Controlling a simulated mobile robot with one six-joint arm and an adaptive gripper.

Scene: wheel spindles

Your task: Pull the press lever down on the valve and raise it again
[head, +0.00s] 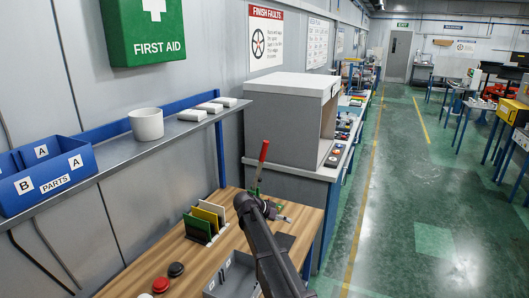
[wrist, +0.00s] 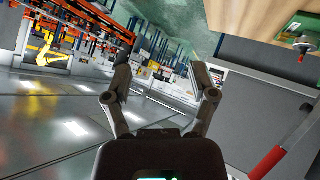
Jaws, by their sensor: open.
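The valve's press lever has a red handle (head: 264,151) standing raised and leaning slightly right above the wooden bench. A green part shows at its foot; my arm partly hides the valve body. In the wrist view the red handle (wrist: 267,163) lies at the lower right, with its pale metal rod running up to the right edge. My gripper (wrist: 160,78) is open, with nothing between its fingers. The lever is outside the fingers, to their right, and not touched in that view. In the head view my arm reaches over the bench close to the valve, and its fingers are hard to make out.
The wooden bench (head: 188,251) also carries upright coloured plates (head: 206,220), a red button (head: 160,285), a black button (head: 176,269) and a grey tray (head: 236,274). A metal shelf (head: 115,163) with a white cup (head: 146,124) overhangs the left. A grey cabinet (head: 284,121) stands behind.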

